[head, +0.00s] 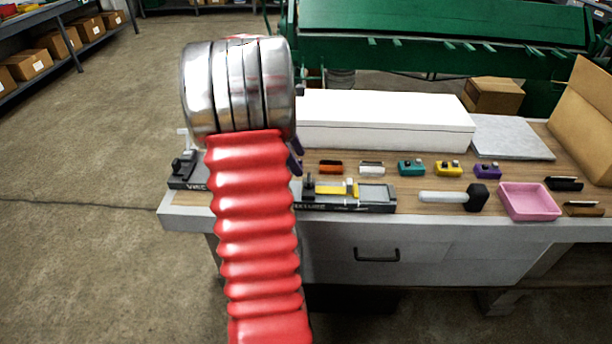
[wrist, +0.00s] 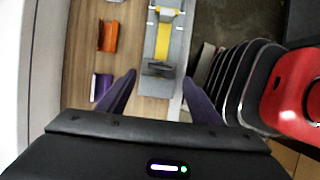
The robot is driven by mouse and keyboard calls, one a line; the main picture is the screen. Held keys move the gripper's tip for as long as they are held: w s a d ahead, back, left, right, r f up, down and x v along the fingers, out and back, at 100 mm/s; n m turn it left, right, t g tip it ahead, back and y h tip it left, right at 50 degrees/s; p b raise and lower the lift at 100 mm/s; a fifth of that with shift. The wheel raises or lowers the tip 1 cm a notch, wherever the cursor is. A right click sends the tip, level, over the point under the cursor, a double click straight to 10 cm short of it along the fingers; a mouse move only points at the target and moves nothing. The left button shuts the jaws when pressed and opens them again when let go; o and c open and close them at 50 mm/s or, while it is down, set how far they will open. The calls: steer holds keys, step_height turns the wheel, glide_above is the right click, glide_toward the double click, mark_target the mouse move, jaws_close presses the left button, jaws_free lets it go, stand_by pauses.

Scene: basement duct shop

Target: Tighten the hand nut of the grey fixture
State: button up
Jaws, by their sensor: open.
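The grey fixture (head: 376,193) lies along the front of the workbench, with a yellow bar (head: 330,189) on it and a dark upright block (head: 309,184) at its left end. The wrist view shows the same fixture (wrist: 176,48), yellow bar (wrist: 162,42) and dark block (wrist: 158,68). A small pale and yellow piece (wrist: 165,12) stands farther along it; I cannot tell surely which part is the hand nut. My gripper (wrist: 159,78) is open and empty, its purple fingers spread on either side of the fixture's near end. In the head view my gripper (head: 295,157) is mostly hidden behind my arm.
A dark vise (head: 184,170) is at the bench's left end. A long white box (head: 390,122) stands behind. Several small coloured blocks, including an orange one (wrist: 107,36) and a purple one (wrist: 102,86), lie between. A mallet (head: 455,197) and pink tray (head: 528,202) are right.

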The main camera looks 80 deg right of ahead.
mark_target(308, 178)
steer(key=x, duration=0.7)
steer(key=shift+s+f, duration=0.15)
steer(key=shift+f, duration=0.05)
steer(key=shift+c, duration=0.3)
steer(key=c, duration=0.9)
steer(key=shift+a, duration=0.1)
steer(key=shift+c, duration=0.5)
